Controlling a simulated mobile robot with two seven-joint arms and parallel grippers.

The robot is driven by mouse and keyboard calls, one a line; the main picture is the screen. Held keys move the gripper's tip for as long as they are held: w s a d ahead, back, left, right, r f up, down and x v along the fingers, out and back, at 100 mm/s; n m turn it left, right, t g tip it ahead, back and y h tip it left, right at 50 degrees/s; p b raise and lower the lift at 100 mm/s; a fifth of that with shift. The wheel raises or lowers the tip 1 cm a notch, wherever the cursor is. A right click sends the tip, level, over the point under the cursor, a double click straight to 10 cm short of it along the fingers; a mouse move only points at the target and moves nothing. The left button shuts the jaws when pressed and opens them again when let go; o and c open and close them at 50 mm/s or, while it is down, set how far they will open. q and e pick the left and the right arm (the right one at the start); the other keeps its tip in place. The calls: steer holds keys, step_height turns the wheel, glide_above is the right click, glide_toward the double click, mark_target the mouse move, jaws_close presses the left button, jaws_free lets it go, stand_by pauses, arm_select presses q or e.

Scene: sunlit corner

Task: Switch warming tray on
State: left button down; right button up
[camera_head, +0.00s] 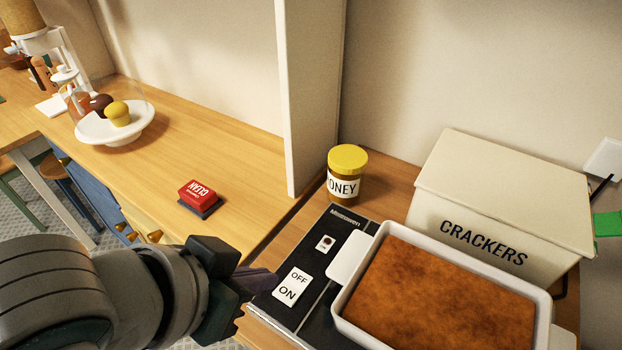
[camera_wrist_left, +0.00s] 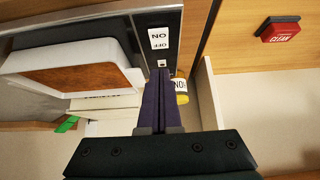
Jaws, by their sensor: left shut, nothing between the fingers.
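The warming tray (camera_head: 318,262) is a black panel on the counter with a white OFF/ON rocker switch (camera_head: 292,287) and a small round indicator (camera_head: 326,243). A white dish of brown food (camera_head: 440,290) sits on it. My left gripper (camera_head: 268,281) is shut and empty, its fingertips close to the left edge of the switch in the head view. In the left wrist view the shut fingers (camera_wrist_left: 160,75) point toward the tray's panel, and the switch (camera_wrist_left: 160,39) shows just beyond the tips. Contact cannot be told. My right gripper is not in view.
A honey jar (camera_head: 345,175) and a crackers box (camera_head: 500,200) stand behind the tray. A red CLEAN block (camera_head: 198,196) lies on the left counter (camera_head: 230,150), near a white upright panel (camera_head: 309,100).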

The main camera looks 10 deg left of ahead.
arm_select(q)
steer(key=b, duration=0.1)
glide_above(285, 295)
steer(key=f, duration=0.4)
steer(key=shift+s+a+f, duration=0.1)
steer(key=shift+s, duration=0.25)
steer(key=shift+s+a+f, duration=0.1)
steer(key=shift+s+f, duration=0.05)
steer(key=shift+f, duration=0.45)
steer(key=shift+s+f, duration=0.1)
steer(key=shift+f, duration=0.5)
steer(key=shift+s+f, duration=0.1)
steer(key=shift+f, duration=0.5)
steer(key=shift+s+a+f+b, duration=0.1)
steer(key=shift+s+f+b, duration=0.05)
steer(key=shift+f+b, duration=0.35)
steer(key=shift+r+p, duration=0.85)
steer(key=shift+p, duration=0.2)
